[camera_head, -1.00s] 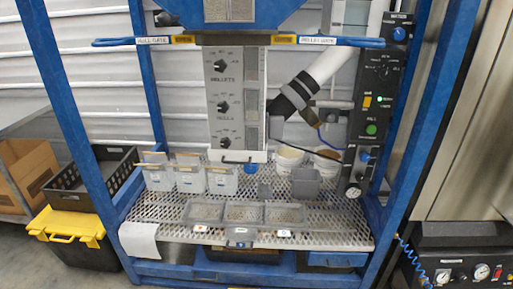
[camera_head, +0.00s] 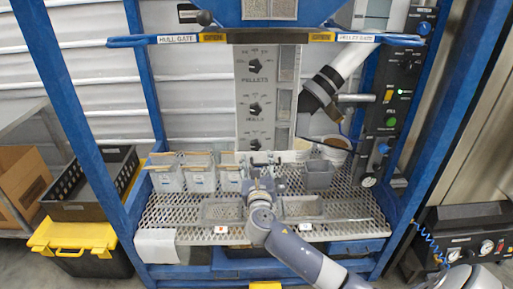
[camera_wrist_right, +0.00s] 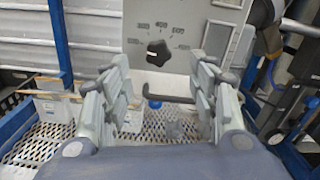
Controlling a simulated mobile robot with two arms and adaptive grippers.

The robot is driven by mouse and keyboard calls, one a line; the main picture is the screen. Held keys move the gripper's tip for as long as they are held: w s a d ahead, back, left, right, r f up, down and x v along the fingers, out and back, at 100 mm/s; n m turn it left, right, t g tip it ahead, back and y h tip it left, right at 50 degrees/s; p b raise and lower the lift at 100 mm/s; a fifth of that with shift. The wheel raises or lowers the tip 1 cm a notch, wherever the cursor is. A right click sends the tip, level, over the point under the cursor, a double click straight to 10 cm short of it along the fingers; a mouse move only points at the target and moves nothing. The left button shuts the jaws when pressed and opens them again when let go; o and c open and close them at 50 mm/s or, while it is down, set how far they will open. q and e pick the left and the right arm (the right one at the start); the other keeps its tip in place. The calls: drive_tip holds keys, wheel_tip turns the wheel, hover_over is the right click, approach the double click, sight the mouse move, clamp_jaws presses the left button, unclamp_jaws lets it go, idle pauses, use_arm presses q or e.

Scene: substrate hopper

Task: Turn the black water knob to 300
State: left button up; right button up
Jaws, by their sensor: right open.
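The black water knob (camera_wrist_right: 158,53) is the lowest of the knobs on the pale panel, with printed numbers around it in the right wrist view. A small light mark on it faces left. In the head view the knob (camera_head: 255,145) is just above my right gripper (camera_head: 262,163). In the wrist view my right gripper (camera_wrist_right: 163,70) is open, its fingers at either side of the picture, with the knob between them and farther off. I see no contact with the knob. My left gripper is not in view.
The upper PELLETS knob (camera_head: 255,66) and HULLS knob (camera_head: 255,108) are on the same panel (camera_head: 243,90). A black hook-shaped handle (camera_wrist_right: 165,99) sits below the water knob. White bins (camera_head: 167,180) and a grey cup (camera_head: 318,174) stand on the mesh shelf (camera_head: 360,205).

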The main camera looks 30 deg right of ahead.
sight(256, 147)
drive_tip(key=x, duration=0.8)
drive_tip(key=shift+w+f, duration=0.1)
drive_tip(key=shift+w, duration=0.15)
drive_tip(key=shift+c, duration=0.5)
drive_tip(key=shift+a, duration=0.1)
drive_tip(key=c, duration=1)
